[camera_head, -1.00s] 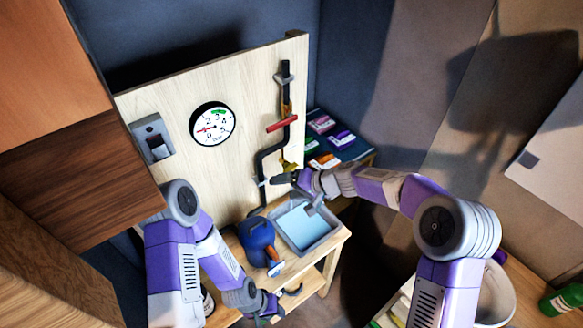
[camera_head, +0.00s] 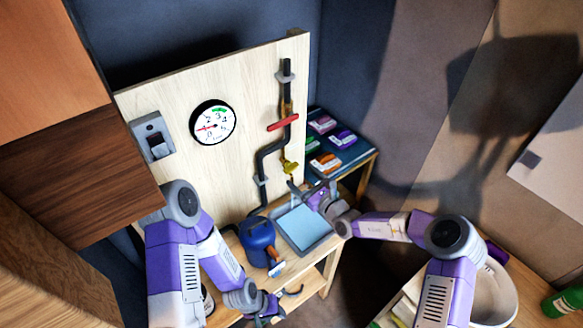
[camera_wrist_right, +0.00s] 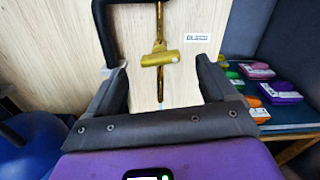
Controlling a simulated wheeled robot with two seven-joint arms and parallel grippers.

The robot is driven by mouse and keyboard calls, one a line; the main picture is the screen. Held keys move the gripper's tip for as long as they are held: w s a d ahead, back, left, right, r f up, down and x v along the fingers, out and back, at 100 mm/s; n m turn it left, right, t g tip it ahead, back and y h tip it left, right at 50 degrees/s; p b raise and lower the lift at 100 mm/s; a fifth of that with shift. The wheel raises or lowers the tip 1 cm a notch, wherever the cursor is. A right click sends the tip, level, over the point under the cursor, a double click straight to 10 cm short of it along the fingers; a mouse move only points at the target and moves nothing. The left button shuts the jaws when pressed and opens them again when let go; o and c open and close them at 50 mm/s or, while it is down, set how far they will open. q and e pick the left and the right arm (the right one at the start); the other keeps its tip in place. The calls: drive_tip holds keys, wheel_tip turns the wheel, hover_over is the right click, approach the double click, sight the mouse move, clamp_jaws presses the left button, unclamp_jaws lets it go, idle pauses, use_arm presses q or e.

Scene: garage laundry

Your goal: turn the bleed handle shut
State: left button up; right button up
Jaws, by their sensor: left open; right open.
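The yellow bleed handle (camera_head: 290,167) sits low on the dark pipe on the wooden board. In the right wrist view the handle (camera_wrist_right: 160,59) lies crosswise, nearly level, over the upright yellow stem, with a "BLEED" label (camera_wrist_right: 197,37) to its right. My right gripper (camera_head: 314,187) is open and empty, below and right of the handle in the head view. In the right wrist view its fingers (camera_wrist_right: 162,78) frame the handle from either side; they appear apart from it. My left gripper (camera_head: 287,302) is open and empty, low by the bench front.
A red handle (camera_head: 283,123) is higher on the pipe, and a round gauge (camera_head: 212,122) is left of it. A grey tray (camera_head: 329,243) and a blue pot (camera_head: 257,233) stand on the bench below. Coloured packs lie on a side shelf (camera_head: 359,157).

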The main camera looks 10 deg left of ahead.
sight(294, 169)
drive_tip(key=x, duration=0.6)
drive_tip(key=shift+w+a, duration=0.2)
drive_tip(key=c, duration=1)
drive_tip(key=shift+o, duration=0.2)
drive_tip(key=shift+m, duration=0.5)
drive_tip(key=shift+m+p, duration=0.45)
drive_tip(key=shift+m, duration=0.15)
drive_tip(key=o, duration=1)
drive_tip(key=shift+c, duration=0.2)
drive_tip(key=shift+d, duration=0.1)
